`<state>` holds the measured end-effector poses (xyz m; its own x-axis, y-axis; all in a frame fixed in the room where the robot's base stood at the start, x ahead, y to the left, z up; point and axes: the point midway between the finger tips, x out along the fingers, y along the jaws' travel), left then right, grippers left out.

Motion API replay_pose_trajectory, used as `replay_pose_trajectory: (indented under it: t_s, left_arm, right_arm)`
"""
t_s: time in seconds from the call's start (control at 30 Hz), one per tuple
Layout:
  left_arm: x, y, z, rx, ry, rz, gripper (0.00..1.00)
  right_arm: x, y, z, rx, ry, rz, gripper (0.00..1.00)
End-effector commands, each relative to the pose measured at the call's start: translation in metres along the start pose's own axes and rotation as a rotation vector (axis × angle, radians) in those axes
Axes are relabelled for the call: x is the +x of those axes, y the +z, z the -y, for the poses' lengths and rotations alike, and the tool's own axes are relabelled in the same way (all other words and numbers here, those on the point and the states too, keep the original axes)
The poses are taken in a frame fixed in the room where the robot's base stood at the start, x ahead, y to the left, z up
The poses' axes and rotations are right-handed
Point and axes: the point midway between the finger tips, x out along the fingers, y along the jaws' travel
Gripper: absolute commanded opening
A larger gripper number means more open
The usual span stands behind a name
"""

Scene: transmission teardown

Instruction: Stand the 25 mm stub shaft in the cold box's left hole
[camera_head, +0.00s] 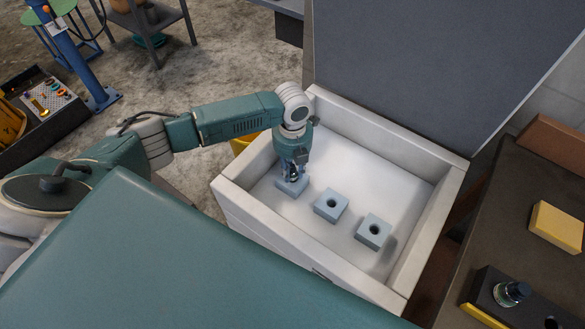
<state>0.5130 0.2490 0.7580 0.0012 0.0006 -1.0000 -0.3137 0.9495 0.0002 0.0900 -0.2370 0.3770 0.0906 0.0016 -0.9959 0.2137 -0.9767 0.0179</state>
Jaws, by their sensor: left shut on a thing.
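The cold box (233,199) is a white open-topped bin in the middle of the head view. Three pale blue-grey blocks stand in a row on its floor. The middle block (325,211) and the right block (368,238) each show an empty dark round hole. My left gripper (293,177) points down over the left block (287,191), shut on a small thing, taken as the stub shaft. The fingers hide most of the shaft and the left hole, so I cannot tell whether the shaft's end is in the hole. My right gripper is out of view.
The box's raised grey lid (430,70) stands behind it. On the dark bench at right are a yellow block (557,229) and a black holder (487,290) with a dark metal cylindrical part (511,292) in it. The box floor behind the blocks is clear.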

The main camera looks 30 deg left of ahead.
Motion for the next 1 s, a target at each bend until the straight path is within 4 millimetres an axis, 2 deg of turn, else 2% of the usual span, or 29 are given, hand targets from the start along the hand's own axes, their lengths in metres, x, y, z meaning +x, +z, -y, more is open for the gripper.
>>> replay_pose_trajectory:
  t_s: [0.37,0.4,0.5,0.83,1.0]
  left_arm:
    - [0.004,0.0,0.0,0.0,-0.001,0.001,0.0]
    - [0.004,0.0,0.0,0.0,-0.001,0.001,0.29]
    - [0.004,0.0,0.0,0.001,-0.001,0.001,0.47]
    - [0.002,0.0,0.0,0.001,0.0,0.0,0.47]
    - [-0.02,0.001,0.001,0.003,-0.002,0.003,0.47]
  right_arm:
    - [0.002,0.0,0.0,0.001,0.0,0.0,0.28]
    - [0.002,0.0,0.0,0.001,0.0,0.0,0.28]
    - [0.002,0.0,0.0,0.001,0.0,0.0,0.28]
    - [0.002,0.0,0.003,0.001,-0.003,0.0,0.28]
    - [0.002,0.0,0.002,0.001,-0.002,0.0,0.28]
